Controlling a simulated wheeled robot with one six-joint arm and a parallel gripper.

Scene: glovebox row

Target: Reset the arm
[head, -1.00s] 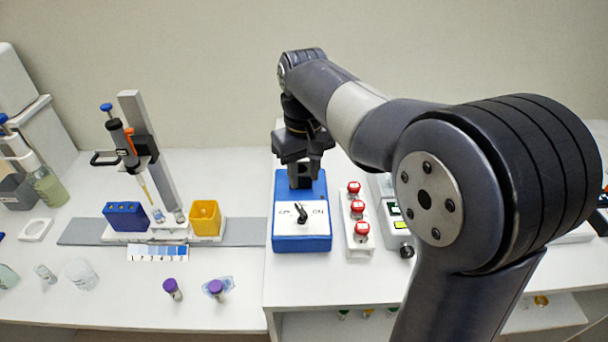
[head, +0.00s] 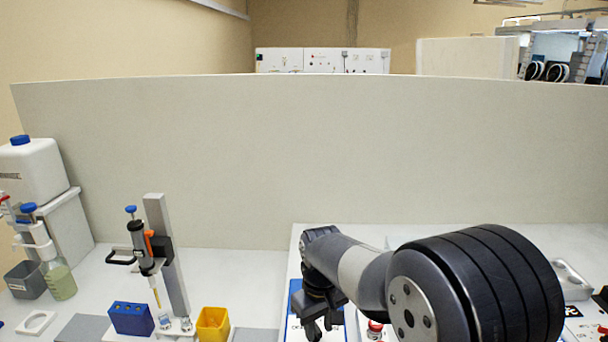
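My gripper (head: 320,326) hangs at the end of my bent arm, low in the head view, pointing down over the blue box (head: 296,294) on the right bench. My arm's large dark joint fills the lower right. The fingers are small and cut close to the bottom edge; two finger parts show with a gap between them and nothing seen in it. Most of the blue box is hidden by the gripper or out of frame.
A pipette on a stand (head: 160,250), a blue block (head: 131,318) and a yellow cup (head: 213,325) stand left of my gripper. A red-capped item (head: 375,328) is close right of it. A pale partition (head: 290,160) rises behind the bench.

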